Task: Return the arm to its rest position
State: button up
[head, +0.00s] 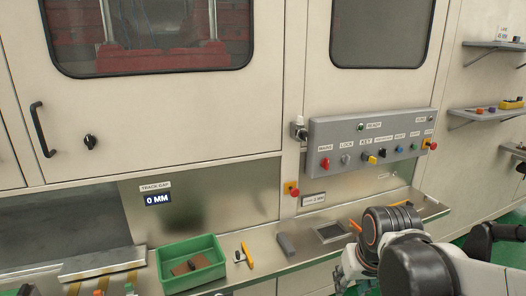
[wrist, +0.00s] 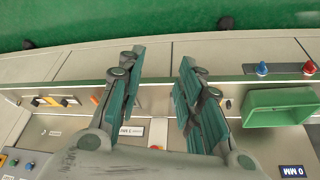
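My arm (head: 408,258) shows at the lower right of the head view, bent, in front of the machine's ledge. My gripper (wrist: 160,58) shows in the wrist view with its two dark green fingers spread apart. Nothing is between the fingers. Beyond them lie the ledge, its front edge and the green floor, seen upside down. In the head view I cannot clearly make out the fingers.
A green bin (head: 190,263) with a brown piece stands on the metal ledge (head: 262,262). A grey control panel (head: 370,141) with knobs and buttons juts out above the ledge. Wall shelves (head: 486,111) hold small parts at right. Green floor lies before the ledge.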

jog(key=s+r+t, duration=0.3)
jog(key=s+r, duration=0.2)
jog(key=s, duration=0.4)
jog(key=shift+s, duration=0.3)
dwell(0.9)
